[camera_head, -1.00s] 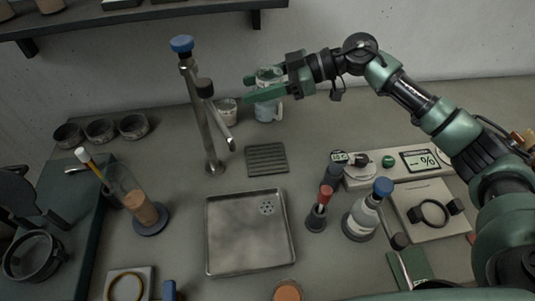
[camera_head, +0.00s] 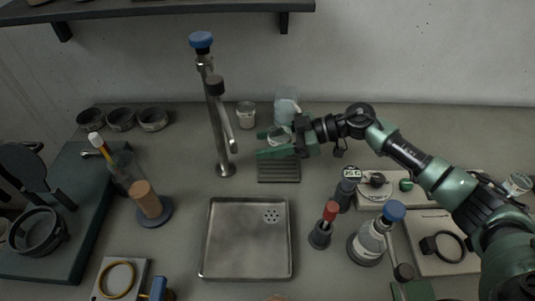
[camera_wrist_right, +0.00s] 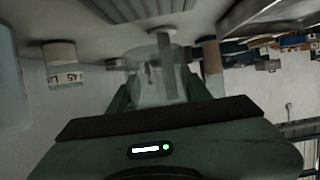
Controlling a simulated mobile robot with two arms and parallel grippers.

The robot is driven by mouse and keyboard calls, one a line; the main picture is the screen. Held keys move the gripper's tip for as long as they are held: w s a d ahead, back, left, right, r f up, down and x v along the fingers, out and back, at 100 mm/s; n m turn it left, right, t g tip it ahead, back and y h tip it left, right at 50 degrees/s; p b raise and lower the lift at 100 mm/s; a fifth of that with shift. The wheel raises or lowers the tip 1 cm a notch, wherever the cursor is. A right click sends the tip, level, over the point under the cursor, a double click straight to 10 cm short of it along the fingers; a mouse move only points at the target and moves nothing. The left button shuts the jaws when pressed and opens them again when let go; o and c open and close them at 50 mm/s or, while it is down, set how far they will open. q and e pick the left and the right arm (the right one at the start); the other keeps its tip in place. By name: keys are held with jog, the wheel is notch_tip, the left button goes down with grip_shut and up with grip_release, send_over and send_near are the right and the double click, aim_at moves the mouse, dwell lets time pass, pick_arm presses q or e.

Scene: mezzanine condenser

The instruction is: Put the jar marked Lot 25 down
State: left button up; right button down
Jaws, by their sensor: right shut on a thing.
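My right gripper (camera_head: 274,144) is shut on a small clear jar (camera_head: 279,134), low over the back part of the dark ribbed mat (camera_head: 279,171). In the right wrist view, the clear jar (camera_wrist_right: 150,72) stands between the fingers, and no lot mark can be read on it. I cannot tell whether its base touches the mat. Another jar (camera_head: 246,115), pale with a label, stands left of the gripper; it also shows in the right wrist view (camera_wrist_right: 64,66), its label upside down and unclear.
A clear container (camera_head: 286,103) stands just behind the gripper. A metal column (camera_head: 219,125) with a blue cap rises left of the mat. A steel tray (camera_head: 246,262) lies in front. A blue-capped bottle (camera_head: 371,241) and red-topped holder (camera_head: 323,229) stand front right.

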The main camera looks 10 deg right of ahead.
aim_at(268, 165)
jog(key=shift+f, duration=0.35)
notch_tip(268, 165, down, 4)
jog(key=shift+r, duration=0.25)
jog(key=shift+f, duration=0.35)
jog(key=c, duration=0.7)
grip_release()
jog(key=shift+f, duration=0.15)
jog(key=shift+o, duration=0.2)
